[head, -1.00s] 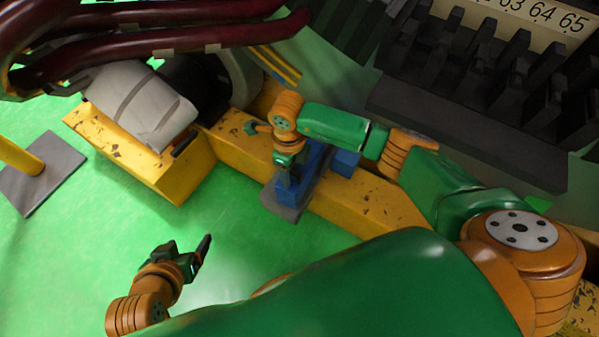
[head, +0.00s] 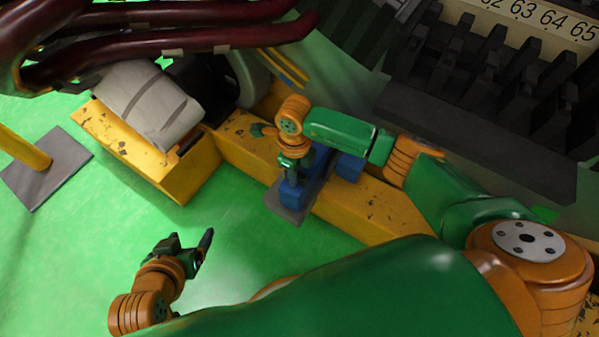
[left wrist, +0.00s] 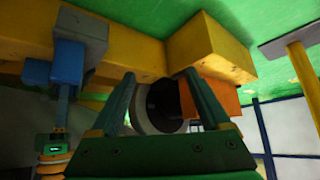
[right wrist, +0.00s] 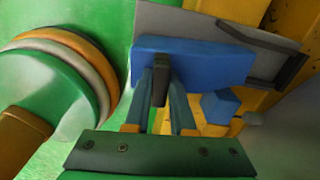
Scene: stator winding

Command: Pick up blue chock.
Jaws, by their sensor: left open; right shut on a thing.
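The blue chock (right wrist: 195,62) is a long blue block beside a grey plate, with a dark handle (right wrist: 160,80) on its near side in the right wrist view. My right gripper (right wrist: 167,85) is shut on that handle. In the head view my right gripper (head: 291,168) is over the blue chock (head: 291,194) at the yellow beam and hides part of it. The chock also shows upper left in the left wrist view (left wrist: 70,62). My left gripper (head: 202,256) is open and empty over the green floor; its spread fingers (left wrist: 160,85) show in its wrist view.
A yellow beam (head: 240,150) runs beneath the chock's place. A smaller blue block (right wrist: 220,105) is close by. A grey-white covered part (head: 150,105) lies at left, dark red pipes (head: 180,40) above. A yellow post on a grey base (head: 50,172) stands far left. Green floor is open.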

